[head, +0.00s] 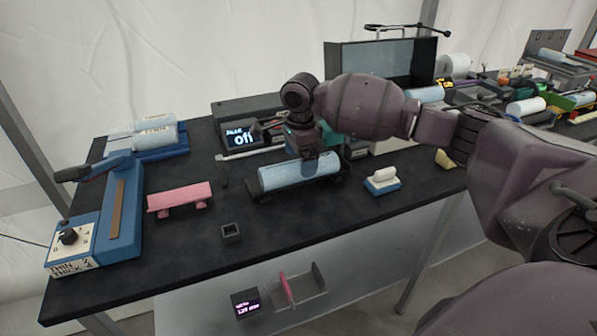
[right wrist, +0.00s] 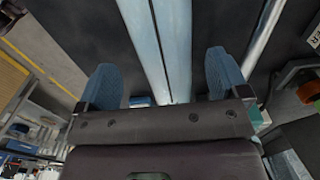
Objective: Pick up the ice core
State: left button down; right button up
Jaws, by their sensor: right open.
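A pale blue ice core (head: 280,178) lies sideways on a dark cradle (head: 262,198) near the middle of the black table. My right gripper (head: 309,157) is directly above the core, pointing down. In the right wrist view, its two blue fingers (right wrist: 163,80) stand apart, with the long pale blue core (right wrist: 176,45) running between them. A gap shows on each side, and whether the fingertips reach down beside the core is unclear. My left gripper is not in view.
A pink stand (head: 180,197) and a small dark square holder (head: 231,233) are left of the cradle. A blue-based block (head: 382,181) is on its right. A display box (head: 243,136) stands behind. More pale cores (head: 155,125) lie on a blue tray at the back left.

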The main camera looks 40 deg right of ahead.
aim_at(299, 161)
jog(key=f, duration=0.2)
jog(key=f+b, duration=0.1)
jog(key=f, duration=0.1)
jog(key=shift+w+f, duration=0.1)
jog(key=shift+w, duration=0.15)
jog(key=c, duration=1.1)
jog(key=shift+c, duration=1.1)
jog(key=shift+r, duration=0.25)
